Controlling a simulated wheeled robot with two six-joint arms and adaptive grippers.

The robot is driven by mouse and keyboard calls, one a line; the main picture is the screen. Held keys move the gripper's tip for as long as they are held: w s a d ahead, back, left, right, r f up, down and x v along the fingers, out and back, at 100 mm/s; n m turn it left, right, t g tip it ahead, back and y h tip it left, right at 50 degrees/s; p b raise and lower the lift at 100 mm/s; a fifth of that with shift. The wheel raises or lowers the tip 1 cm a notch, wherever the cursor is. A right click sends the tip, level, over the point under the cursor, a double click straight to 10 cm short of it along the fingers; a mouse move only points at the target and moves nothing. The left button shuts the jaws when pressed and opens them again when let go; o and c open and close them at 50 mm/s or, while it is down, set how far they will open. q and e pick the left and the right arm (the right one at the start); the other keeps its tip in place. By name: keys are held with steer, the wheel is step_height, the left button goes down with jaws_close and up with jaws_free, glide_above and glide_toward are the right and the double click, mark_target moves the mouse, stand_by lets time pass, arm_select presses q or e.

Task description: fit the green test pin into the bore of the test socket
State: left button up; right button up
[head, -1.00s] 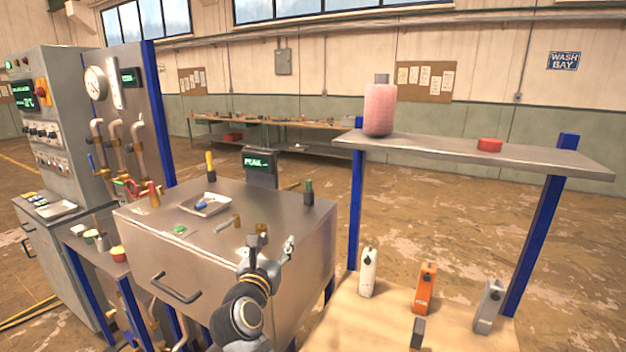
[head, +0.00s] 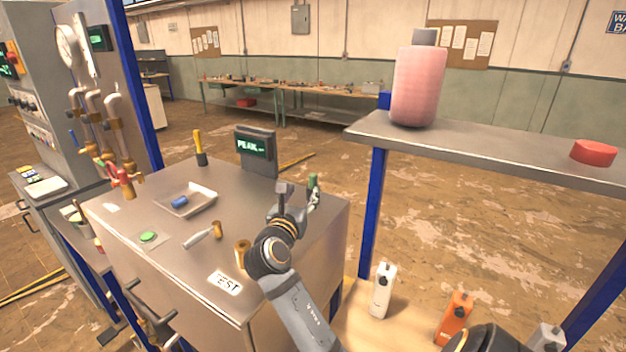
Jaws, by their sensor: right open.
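The green test pin (head: 313,181) stands upright near the back right corner of the metal cabinet top. Its green upper end shows; its lower part is hidden behind my right gripper. My right gripper (head: 299,195) is open, with one finger left of the pin and the other overlapping the pin's lower part in the picture. I cannot tell whether they touch. A short brass cylinder (head: 242,254), apparently the test socket, stands near the front edge behind the TEST label (head: 226,284). Its right side is close to my arm in the picture. My left gripper is not in view.
On the cabinet top are a tray (head: 211,199) with a blue piece, a green button (head: 148,237), a silver-handled tool (head: 198,238), a yellow-handled tool (head: 199,147) and a PEAK display (head: 256,147). A shelf (head: 480,150) with a pink cylinder (head: 417,88) stands to the right.

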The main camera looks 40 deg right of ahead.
mark_target(313, 181)
steer(key=shift+x, duration=1.05)
steer(key=shift+w+d+f, duration=0.15)
steer(key=shift+d+f, duration=0.1)
steer(key=shift+d, duration=0.25)
steer(key=shift+a+r, duration=0.1)
steer(key=shift+r, duration=0.05)
steer(key=shift+w+r+p, duration=0.1)
steer(key=shift+r+p, duration=0.1)
steer(key=shift+p, duration=0.4)
steer(key=x, duration=0.1)
steer(key=p+x, duration=0.1)
steer(key=x, duration=0.2)
steer(key=shift+d+f, duration=0.3)
steer(key=shift+d, duration=0.1)
steer(key=shift+d+f, duration=0.15)
steer(key=shift+d, duration=0.1)
steer(key=shift+a, duration=0.35)
steer(key=shift+c, duration=1.2)
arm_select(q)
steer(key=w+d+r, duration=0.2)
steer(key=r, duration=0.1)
arm_select(e)
jaws_close()
